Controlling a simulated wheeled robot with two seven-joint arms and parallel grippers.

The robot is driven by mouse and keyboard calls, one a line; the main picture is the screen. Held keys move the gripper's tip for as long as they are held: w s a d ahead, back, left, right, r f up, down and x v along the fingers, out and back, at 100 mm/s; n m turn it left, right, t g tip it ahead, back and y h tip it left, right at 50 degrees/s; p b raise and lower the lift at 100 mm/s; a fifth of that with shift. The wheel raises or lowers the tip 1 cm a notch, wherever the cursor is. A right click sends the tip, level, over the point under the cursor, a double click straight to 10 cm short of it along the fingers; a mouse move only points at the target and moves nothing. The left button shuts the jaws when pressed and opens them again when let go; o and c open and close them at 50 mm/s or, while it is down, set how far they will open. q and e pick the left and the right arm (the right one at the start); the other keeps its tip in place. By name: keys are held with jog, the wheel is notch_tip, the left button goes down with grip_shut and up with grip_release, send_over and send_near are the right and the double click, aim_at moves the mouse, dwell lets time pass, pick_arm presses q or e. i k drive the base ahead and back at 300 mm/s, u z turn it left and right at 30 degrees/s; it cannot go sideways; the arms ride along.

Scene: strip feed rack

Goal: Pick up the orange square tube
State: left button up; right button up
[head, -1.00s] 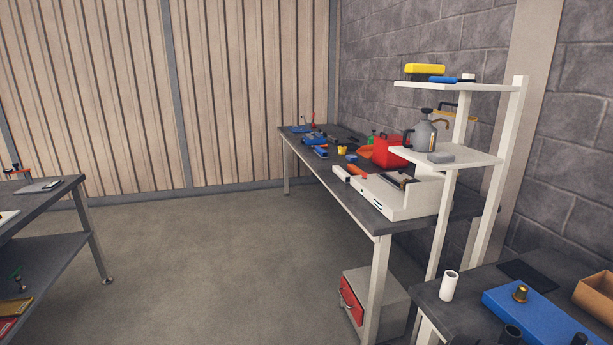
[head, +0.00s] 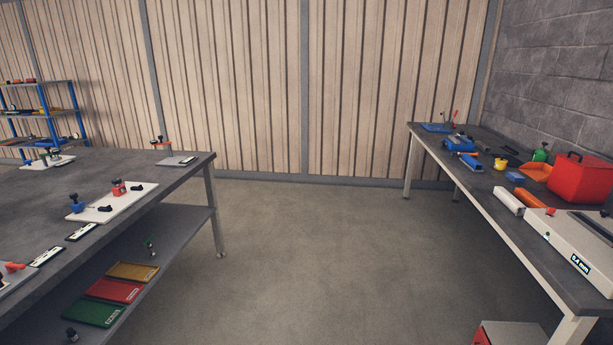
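An orange bar-like piece (head: 530,197), which looks like the orange square tube, lies on the right-hand workbench (head: 462,185). Neither of my grippers is in view.
A red container (head: 578,178), an orange dustpan-like piece (head: 536,172) and blue items share the right bench. A left bench (head: 150,170) holds white boards; coloured trays (head: 115,290) lie on its lower shelf. Open floor (head: 320,260) lies between the benches.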

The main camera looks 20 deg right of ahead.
aim_at(531, 201)
jog(key=z, duration=0.3)
jog(key=i, duration=2.3)
jog(key=z, duration=1.1)
jog(key=i, duration=1.25)
jog(key=z, duration=1.85)
jog(key=i, duration=0.8)
jog(key=z, duration=0.6)
